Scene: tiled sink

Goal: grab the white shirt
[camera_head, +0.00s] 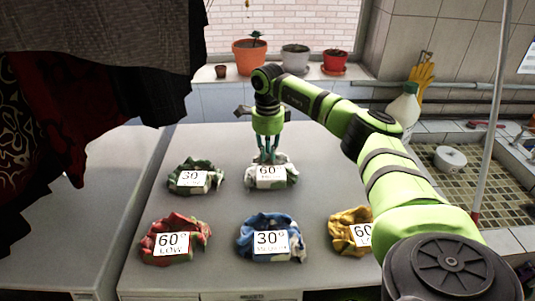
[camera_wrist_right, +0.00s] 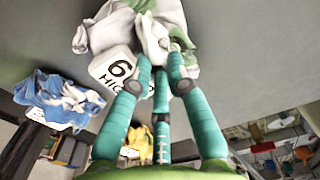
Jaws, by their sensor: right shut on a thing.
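The white shirt (camera_head: 283,161) is a crumpled white cloth with green patches, on the grey top in the back row. A white label reading 60 stands at its front. My right gripper (camera_head: 267,158) points down onto it from above, with its teal fingers shut on the cloth. In the right wrist view the shirt (camera_wrist_right: 135,25) bunches at the fingertips of the gripper (camera_wrist_right: 160,50), and its label (camera_wrist_right: 115,70) reads 6 and part of HIGH. My left gripper is not in view.
Other crumpled clothes lie on the top: dark green (camera_head: 190,176), red (camera_head: 170,238), blue (camera_head: 268,236) and yellow (camera_head: 347,231), each with a label. Dark hanging cloth (camera_head: 80,110) fills the upper left. Pots stand on the sill behind; a tiled sink (camera_head: 480,185) is at right.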

